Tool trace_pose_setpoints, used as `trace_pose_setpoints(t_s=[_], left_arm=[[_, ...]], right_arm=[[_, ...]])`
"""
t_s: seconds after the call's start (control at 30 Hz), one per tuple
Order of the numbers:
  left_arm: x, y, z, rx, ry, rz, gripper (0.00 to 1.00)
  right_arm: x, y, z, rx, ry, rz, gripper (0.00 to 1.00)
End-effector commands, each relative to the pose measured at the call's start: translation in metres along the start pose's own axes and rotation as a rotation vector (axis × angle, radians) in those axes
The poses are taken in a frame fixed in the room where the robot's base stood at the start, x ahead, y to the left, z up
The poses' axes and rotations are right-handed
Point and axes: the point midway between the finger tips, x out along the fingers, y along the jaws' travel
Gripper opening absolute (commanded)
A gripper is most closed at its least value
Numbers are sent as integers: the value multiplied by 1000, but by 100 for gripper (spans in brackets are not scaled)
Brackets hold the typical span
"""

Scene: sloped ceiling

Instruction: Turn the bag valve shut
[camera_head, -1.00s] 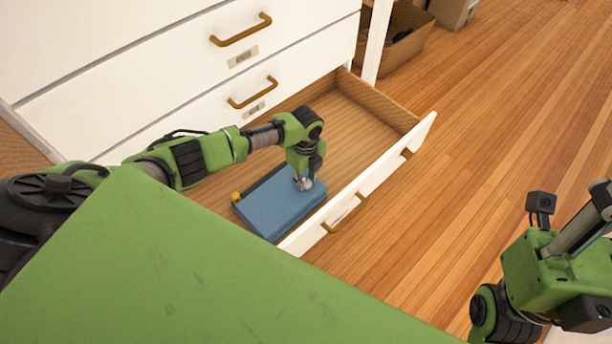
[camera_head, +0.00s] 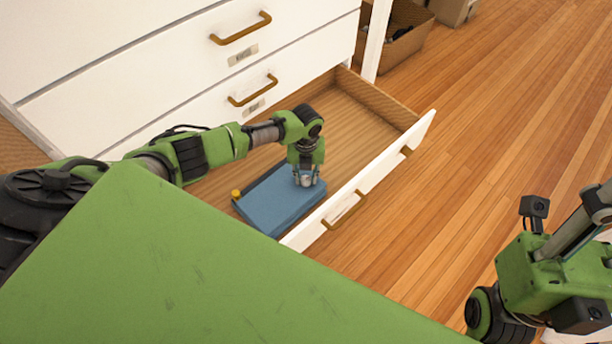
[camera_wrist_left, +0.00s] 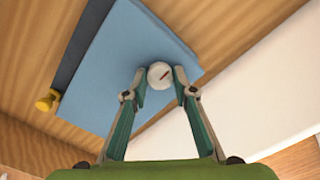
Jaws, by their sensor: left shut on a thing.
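The blue bag (camera_head: 272,207) lies flat in the open bottom drawer, close to the drawer front. In the head view the gripper partly hides the valve. My right arm is at the lower right of the head view, but its fingertips are out of frame.
The white drawer front (camera_head: 375,188) with brass handles stands close beside the bag. A yellow knob (camera_wrist_left: 46,101) sits at the bag's dark edge. The right part of the open drawer (camera_head: 362,112) is empty. A cardboard box (camera_head: 405,38) stands on the floor beyond.

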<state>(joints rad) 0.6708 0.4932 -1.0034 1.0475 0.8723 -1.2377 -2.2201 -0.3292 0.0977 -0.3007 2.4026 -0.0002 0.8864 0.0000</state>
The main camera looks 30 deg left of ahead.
Motion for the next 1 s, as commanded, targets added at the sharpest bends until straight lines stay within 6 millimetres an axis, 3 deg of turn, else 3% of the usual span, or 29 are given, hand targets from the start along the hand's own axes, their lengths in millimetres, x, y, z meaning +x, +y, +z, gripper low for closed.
trace_pose_setpoints(t_s=[0.53, 0.57, 0.6, 0.63, 1.0], left_arm=[[0, 1, 0, 28, 1, 3, 4], [0, 1, 0, 28, 1, 3, 28], [0, 1, 0, 28, 1, 3, 38], [0, 1, 0, 27, 1, 3, 42], [-2, 0, 0, 26, -1, 1, 42]], right_arm=[[1, 0, 0, -1, 3, -2, 40], [1, 0, 0, -1, 3, -2, 40], [1, 0, 0, -1, 3, -2, 40], [1, 0, 0, -1, 3, -2, 40], [2, 0, 0, -2, 6, -2, 40]])
